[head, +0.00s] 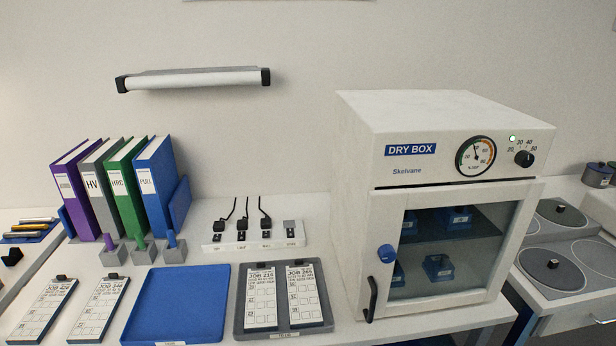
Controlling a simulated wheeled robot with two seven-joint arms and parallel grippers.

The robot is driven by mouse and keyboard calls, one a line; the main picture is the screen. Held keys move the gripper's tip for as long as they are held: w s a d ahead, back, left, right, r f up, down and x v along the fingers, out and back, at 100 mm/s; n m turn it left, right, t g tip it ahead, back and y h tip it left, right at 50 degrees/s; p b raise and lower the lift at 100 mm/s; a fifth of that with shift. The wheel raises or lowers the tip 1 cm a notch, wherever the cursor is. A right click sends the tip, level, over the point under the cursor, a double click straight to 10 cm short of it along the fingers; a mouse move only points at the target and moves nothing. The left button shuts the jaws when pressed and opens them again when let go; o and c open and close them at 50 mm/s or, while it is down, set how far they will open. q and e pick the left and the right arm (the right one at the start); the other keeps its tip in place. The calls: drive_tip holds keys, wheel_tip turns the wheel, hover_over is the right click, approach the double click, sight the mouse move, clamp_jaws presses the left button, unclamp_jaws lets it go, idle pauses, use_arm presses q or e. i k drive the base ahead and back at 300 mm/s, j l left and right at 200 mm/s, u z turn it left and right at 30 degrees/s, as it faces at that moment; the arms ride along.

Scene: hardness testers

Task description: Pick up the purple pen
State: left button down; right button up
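The purple pen (108,241) stands upright in a small grey block holder (110,256) on the bench, in front of the binders. It is the leftmost of three pens in a row. A green pen (141,241) and a blue pen (171,238) stand in like holders to its right. Only the upper part of the purple pen shows above its holder. Neither of my grippers is in view.
Purple, grey, green and blue binders (155,185) stand close behind the pens. Clipboards (98,312), a blue tray (178,305) and a grey tray (240,325) lie in front. A white dry box (350,190) fills the right side.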

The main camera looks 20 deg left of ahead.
sight(107, 239)
drive_tip(key=u, duration=1.25)
drive_tip(key=i+j+u, duration=0.35)
drive_tip(key=i+u, duration=0.15)
drive_tip(key=i, duration=0.1)
